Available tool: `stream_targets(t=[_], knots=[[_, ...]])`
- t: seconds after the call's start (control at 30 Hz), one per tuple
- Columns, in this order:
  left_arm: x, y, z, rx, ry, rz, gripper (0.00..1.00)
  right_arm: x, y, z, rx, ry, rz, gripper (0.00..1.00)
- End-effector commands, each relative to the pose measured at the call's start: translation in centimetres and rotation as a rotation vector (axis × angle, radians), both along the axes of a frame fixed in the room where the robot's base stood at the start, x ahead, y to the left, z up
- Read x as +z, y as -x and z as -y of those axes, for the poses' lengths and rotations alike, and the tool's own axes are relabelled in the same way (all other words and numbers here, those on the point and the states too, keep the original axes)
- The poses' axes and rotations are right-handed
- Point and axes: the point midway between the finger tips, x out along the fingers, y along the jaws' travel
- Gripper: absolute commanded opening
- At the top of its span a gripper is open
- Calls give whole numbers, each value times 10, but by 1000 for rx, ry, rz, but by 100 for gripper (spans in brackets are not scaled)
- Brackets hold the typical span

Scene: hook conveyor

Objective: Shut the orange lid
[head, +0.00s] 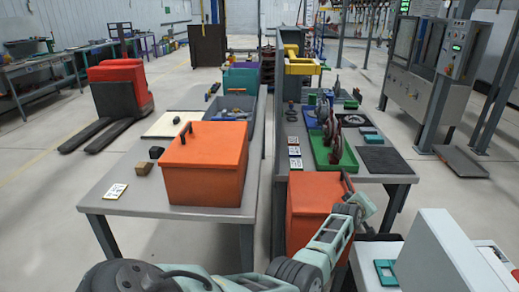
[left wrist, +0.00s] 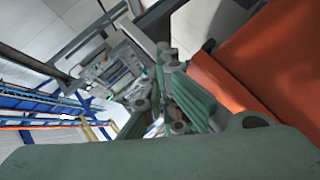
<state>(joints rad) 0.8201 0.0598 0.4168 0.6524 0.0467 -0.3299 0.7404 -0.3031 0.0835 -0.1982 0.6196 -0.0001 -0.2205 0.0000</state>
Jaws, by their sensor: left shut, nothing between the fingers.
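An orange box (head: 205,180) with a dark handle on its top stands on the left table; its orange lid (head: 208,143) looks down flat. A second orange box (head: 312,222) stands lower, in front of the right table. Its top looks flat, but my arm partly hides it, and I cannot tell whether a lid there is fully shut. My left gripper (head: 350,200) is at this second box's right side, shut and empty. In the left wrist view, my left gripper (left wrist: 180,110) is beside a large orange surface (left wrist: 255,65); contact is unclear. My right gripper is out of view.
The left table (head: 125,188) holds small blocks, a card and a grey bin (head: 238,108). The right table (head: 290,172) holds a green tray (head: 345,162) with metal parts. A white box (head: 440,255) stands near right. A narrow gap separates the tables.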

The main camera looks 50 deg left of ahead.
Motion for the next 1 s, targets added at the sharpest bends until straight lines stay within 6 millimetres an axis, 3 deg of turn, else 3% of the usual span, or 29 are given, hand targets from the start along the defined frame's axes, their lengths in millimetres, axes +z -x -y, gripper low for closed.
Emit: stream_targets(t=[0.43,0.73,1.0], knots=[[4,0,0,0,0,0,0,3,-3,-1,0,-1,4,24],[48,-1,-7,-1,-1,1,0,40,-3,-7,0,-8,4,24],[64,14,13,-3,0,1,0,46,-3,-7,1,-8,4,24]])
